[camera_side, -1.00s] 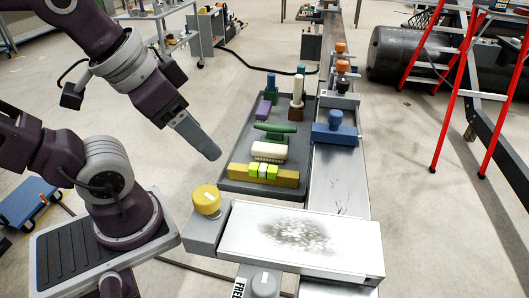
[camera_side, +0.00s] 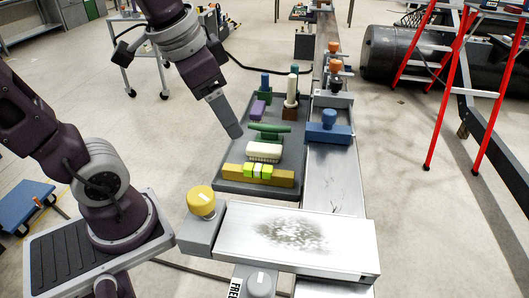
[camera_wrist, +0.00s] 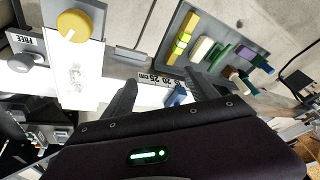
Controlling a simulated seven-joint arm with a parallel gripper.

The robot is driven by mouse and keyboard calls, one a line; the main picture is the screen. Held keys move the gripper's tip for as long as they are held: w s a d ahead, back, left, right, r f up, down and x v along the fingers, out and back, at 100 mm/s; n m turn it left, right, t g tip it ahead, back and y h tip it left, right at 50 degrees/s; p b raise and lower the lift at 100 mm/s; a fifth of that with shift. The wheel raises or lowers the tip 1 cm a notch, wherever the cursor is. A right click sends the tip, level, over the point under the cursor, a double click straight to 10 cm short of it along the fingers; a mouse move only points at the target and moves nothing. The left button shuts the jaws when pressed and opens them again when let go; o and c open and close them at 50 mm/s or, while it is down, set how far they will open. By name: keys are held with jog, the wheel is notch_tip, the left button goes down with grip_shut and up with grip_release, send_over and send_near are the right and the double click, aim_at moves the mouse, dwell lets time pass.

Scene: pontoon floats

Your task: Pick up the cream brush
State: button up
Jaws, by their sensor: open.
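The cream brush (camera_side: 264,151) lies in the grey tray (camera_side: 232,187), between a yellow bar with bright green and white blocks (camera_side: 258,173) and a green-handled item (camera_side: 268,131). In the wrist view, the cream brush (camera_wrist: 201,49) shows at the upper right, beyond my fingers. My gripper (camera_side: 235,133) is open and empty, above the tray's left side, up and left of the brush and apart from it. In the wrist view, my gripper (camera_wrist: 160,92) has its two dark fingers spread, with the brush outside the gap.
The tray also holds a purple block (camera_side: 258,109), a cream cylinder on a brown block (camera_side: 291,92) and a blue-topped piece (camera_side: 265,82). A blue block with a knob (camera_side: 329,125) stands on the rail at right. A yellow knob (camera_side: 201,200) and a white plate (camera_side: 295,235) are in front.

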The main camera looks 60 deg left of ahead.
jog(key=w+a+f+m+g, duration=0.1)
jog(key=w+a+f, duration=0.15)
jog(key=w, duration=0.25)
jog(key=w+a+f+m+g, duration=0.1)
jog(key=w+a+f+m, duration=0.1)
jog(key=w+a, duration=0.3)
jog(key=m+g, duration=0.2)
jog(key=m, duration=0.2)
send_over(262, 146)
jog(key=shift+h, duration=0.3)
jog(key=f, duration=1.5)
jog(key=shift+s+d, duration=0.25)
jog(key=shift+s, duration=0.05)
jog(key=f, duration=0.7)
jog(key=shift+w+a+f, duration=0.25)
jog(key=shift+w+f, duration=0.1)
jog(key=shift+f, duration=0.25)
grip_shut()
notch_tip(262, 146, up, 10)
jog(key=shift+r, duration=0.25)
